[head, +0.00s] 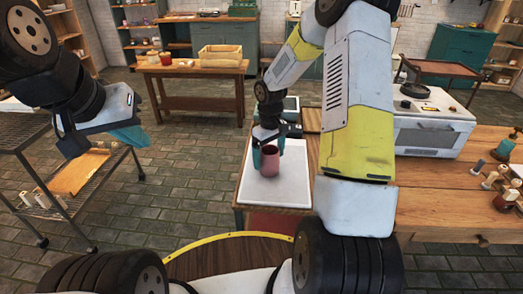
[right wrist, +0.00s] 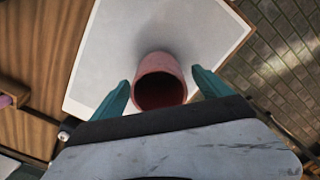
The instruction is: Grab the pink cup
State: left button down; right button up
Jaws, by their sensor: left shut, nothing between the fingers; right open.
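The pink cup (head: 267,162) stands on a white board (head: 287,189) on the wooden table in the head view. In the right wrist view the cup (right wrist: 159,82) shows its dark opening between two teal fingers. My right gripper (head: 268,154) is open with its fingers on either side of the cup, and gaps show between fingers and cup in the right wrist view (right wrist: 160,92). My left gripper (head: 134,137) is shut and empty, far to the left of the cup, over the floor near the metal rack.
A metal rack cart (head: 62,188) stands at the left. A wooden workbench (head: 455,190) with small bottles and pegs is at the right, and a white appliance (head: 428,125) stands behind it. A rear table (head: 195,68) bears a wooden crate (head: 220,55). The white board around the cup is clear.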

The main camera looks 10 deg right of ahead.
jog(key=shift+f, duration=1.5)
grip_shut()
jog(key=shift+r, duration=0.1)
